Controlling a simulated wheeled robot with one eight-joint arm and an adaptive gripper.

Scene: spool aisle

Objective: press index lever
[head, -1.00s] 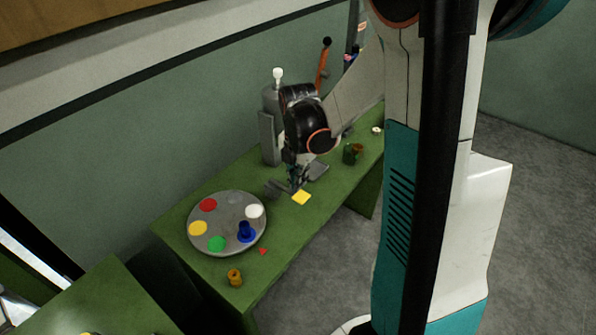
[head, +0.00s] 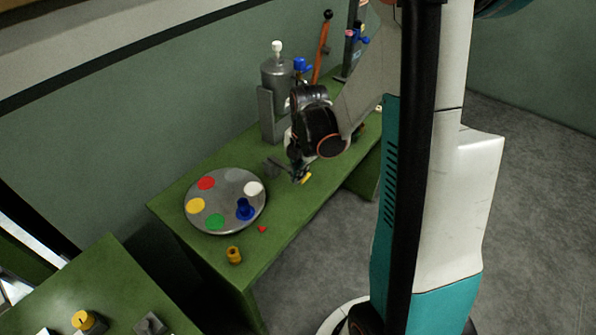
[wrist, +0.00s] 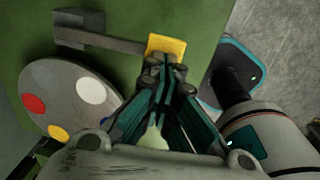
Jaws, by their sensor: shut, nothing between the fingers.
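The index lever is a grey bar (wrist: 107,42) running from a dark grey block (wrist: 78,22) to a square yellow pad (wrist: 165,47). The pad shows partly beside my gripper in the head view (head: 304,178). My gripper (wrist: 165,66) is shut and empty, with its fingertips at the pad's near edge in the wrist view. I cannot tell whether they touch it. A round grey turntable (head: 226,214) carries red, yellow, green and white spots and a blue spool (head: 245,209). A small red marker (head: 262,229) lies beside its rim.
A yellow spool (head: 233,255) stands on the green bench near its front edge. A grey cylinder with a white knob (head: 277,75) stands behind my gripper. An orange lever with a black ball (head: 322,45) is farther back.

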